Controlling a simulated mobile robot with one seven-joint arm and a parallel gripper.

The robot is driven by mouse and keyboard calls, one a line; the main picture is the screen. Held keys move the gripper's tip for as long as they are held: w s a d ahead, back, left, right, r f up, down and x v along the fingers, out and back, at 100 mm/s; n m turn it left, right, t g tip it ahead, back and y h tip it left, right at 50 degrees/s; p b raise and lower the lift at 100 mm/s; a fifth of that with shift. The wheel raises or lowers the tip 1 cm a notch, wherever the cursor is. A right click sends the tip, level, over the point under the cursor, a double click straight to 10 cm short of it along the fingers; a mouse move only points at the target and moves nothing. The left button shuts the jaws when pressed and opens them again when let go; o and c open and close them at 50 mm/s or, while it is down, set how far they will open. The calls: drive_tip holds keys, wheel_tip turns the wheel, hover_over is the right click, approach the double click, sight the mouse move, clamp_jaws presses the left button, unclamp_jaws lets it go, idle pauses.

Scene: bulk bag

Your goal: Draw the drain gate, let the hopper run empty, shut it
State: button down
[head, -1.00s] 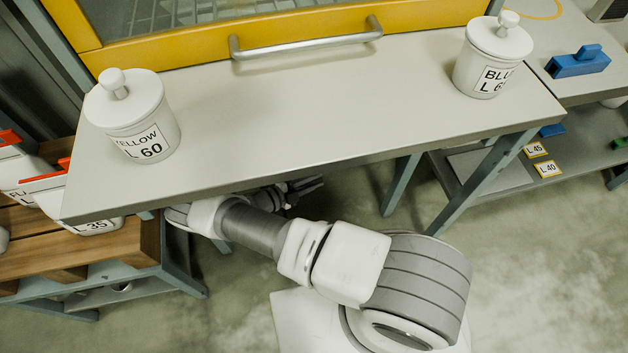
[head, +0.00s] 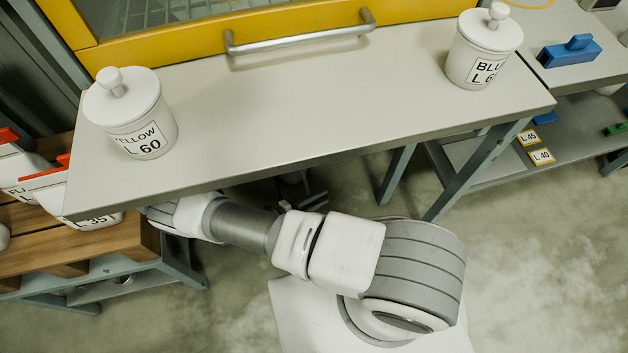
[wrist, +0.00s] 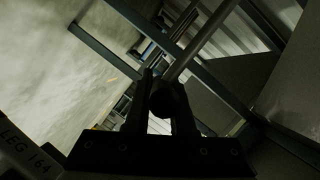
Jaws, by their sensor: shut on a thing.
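In the wrist view, my gripper (wrist: 162,90) is shut on a dark round knob (wrist: 168,100) at the end of a straight metal rod (wrist: 202,38). The rod runs away from the fingers toward the upper right. The space is dark, and I cannot tell how far the drain gate is drawn. The hopper cannot be made out clearly in either view. In the head view, my arm reaches left under the pale bench, and the bench top hides much of its far end.
The pale bench (head: 300,110) carries a YELLOW jar (head: 130,115) and a BLUE jar (head: 483,48). A yellow-framed door with a metal handle (head: 300,38) stands behind. A wooden rack (head: 110,250) is at left, and a blue block (head: 570,53) lies on the right-hand surface.

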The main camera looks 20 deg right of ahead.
drive_tip(key=shift+s+a, duration=0.1)
drive_tip(key=shift+s, duration=0.5)
drive_tip(key=c, duration=0.8)
unclamp_jaws()
drive_tip(key=shift+o, duration=0.2)
drive_tip(key=shift+w, duration=0.1)
drive_tip(key=p+v, duration=0.1)
drive_tip(key=v, duration=1.6)
drive_tip(key=shift+a, duration=0.15)
drive_tip(key=shift+s+r, duration=0.1)
drive_tip(key=shift+s, duration=0.15)
